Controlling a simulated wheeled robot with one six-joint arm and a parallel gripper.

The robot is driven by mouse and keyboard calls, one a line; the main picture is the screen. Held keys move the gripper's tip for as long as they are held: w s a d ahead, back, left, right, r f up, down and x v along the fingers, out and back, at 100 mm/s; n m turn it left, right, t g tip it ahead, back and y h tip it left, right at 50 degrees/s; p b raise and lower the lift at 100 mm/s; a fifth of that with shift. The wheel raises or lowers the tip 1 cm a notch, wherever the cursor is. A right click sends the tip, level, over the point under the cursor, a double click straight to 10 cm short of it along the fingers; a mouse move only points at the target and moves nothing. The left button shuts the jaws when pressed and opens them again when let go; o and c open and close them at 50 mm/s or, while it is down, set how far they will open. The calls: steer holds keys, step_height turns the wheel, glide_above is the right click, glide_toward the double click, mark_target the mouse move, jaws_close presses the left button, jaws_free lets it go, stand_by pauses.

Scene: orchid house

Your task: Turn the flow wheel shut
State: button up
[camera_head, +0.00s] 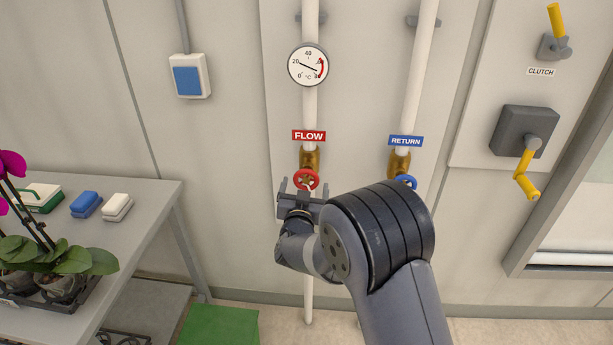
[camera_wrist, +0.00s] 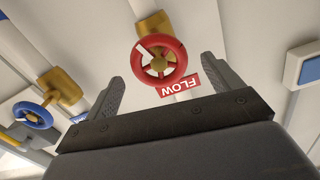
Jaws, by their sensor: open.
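The red flow wheel (camera_head: 306,180) sits on a brass valve on the left white pipe, just under the red FLOW label (camera_head: 309,135). In the wrist view the wheel (camera_wrist: 160,62) shows its spokes, a brass hub and a white mark on the rim. My gripper (camera_head: 302,184) is at the wheel, its fingers pointing up at it. In the wrist view my gripper (camera_wrist: 163,85) is open, with one finger on each side of the wheel and gaps between. It holds nothing. I cannot tell whether the wheel lies fully between the fingertips in depth.
The blue return wheel (camera_head: 405,181) is close on the right, partly behind my arm. A round gauge (camera_head: 308,65) is above the flow valve. A yellow crank (camera_head: 526,175) is at the right. A bench (camera_head: 150,200) with an orchid stands left, a green box (camera_head: 219,325) below.

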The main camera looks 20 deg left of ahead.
mark_target(306, 181)
steer(key=shift+p+x, duration=0.3)
steer(key=shift+x, duration=1.9)
steer(key=shift+c, duration=0.6)
steer(key=c, duration=0.9)
